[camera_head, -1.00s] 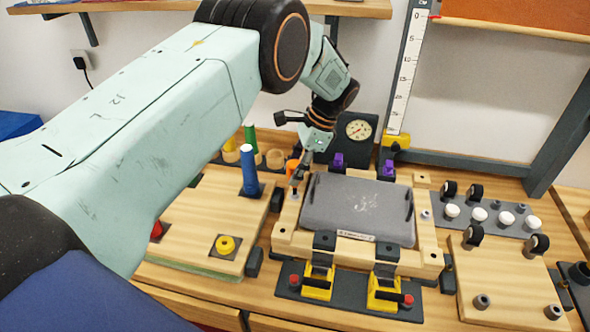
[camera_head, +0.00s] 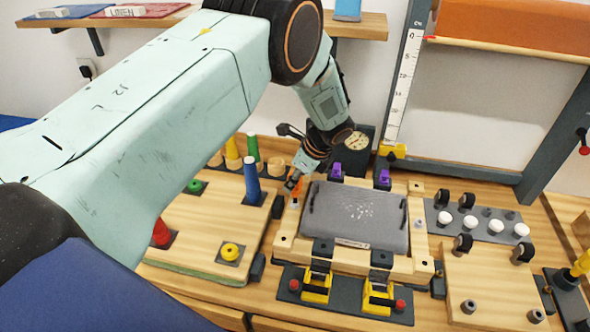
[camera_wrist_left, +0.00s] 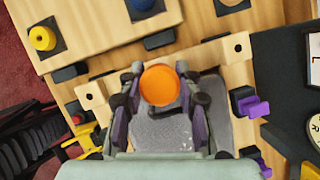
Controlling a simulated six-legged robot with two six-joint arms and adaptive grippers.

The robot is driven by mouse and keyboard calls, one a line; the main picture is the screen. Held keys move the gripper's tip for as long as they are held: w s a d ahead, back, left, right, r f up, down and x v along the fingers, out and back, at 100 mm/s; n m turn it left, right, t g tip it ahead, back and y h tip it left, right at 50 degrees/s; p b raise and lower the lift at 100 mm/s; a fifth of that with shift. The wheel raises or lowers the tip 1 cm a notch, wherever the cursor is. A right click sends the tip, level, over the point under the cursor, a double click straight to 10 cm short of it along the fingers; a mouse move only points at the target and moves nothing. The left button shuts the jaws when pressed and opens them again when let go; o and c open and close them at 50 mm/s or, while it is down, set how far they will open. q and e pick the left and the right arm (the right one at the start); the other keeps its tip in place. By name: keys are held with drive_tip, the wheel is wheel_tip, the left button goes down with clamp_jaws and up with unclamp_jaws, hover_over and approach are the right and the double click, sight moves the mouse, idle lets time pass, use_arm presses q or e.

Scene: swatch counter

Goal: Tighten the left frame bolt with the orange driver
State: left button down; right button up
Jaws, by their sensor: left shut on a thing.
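My left gripper (camera_head: 293,184) is shut on the orange driver (camera_wrist_left: 160,85), whose round orange top sits between the two fingers in the left wrist view. In the head view, a bit of orange shows by the fingertips, over the left side of the wooden frame (camera_head: 287,243). The frame surrounds a grey padded panel (camera_head: 356,215). The driver's tip and the left frame bolt are hidden by the gripper and driver, so I cannot tell whether they touch. My right gripper is not in view.
Two yellow clamps (camera_head: 317,287) hold the frame's front edge, and purple clamps (camera_head: 383,178) stand behind. A peg board (camera_head: 205,235) with coloured cones lies left. A dark rack (camera_head: 480,222) with white knobs is at right. A dial (camera_head: 356,141) stands behind.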

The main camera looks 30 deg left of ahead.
use_arm(q)
drive_tip(key=shift+s+r+m+t+p, duration=0.15)
drive_tip(key=shift+s+m+t+p, duration=0.2)
drive_tip(key=shift+m, duration=0.55)
drive_tip(key=m, duration=0.1)
drive_tip(key=m+t, duration=0.1)
drive_tip(key=m, duration=0.1)
drive_tip(key=shift+w+a+f+h, duration=0.1)
drive_tip(key=shift+w+f+h, duration=0.1)
drive_tip(key=shift+f+h, duration=0.1)
drive_tip(key=shift+m+t+h, duration=0.3)
drive_tip(key=shift+m+t, duration=0.15)
drive_tip(key=shift+m, duration=0.65)
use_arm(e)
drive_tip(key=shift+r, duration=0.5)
use_arm(q)
drive_tip(key=c, duration=1.2)
unclamp_jaws()
drive_tip(key=shift+o, duration=0.2)
drive_tip(key=shift+r, duration=0.1)
drive_tip(key=shift+w, duration=0.1)
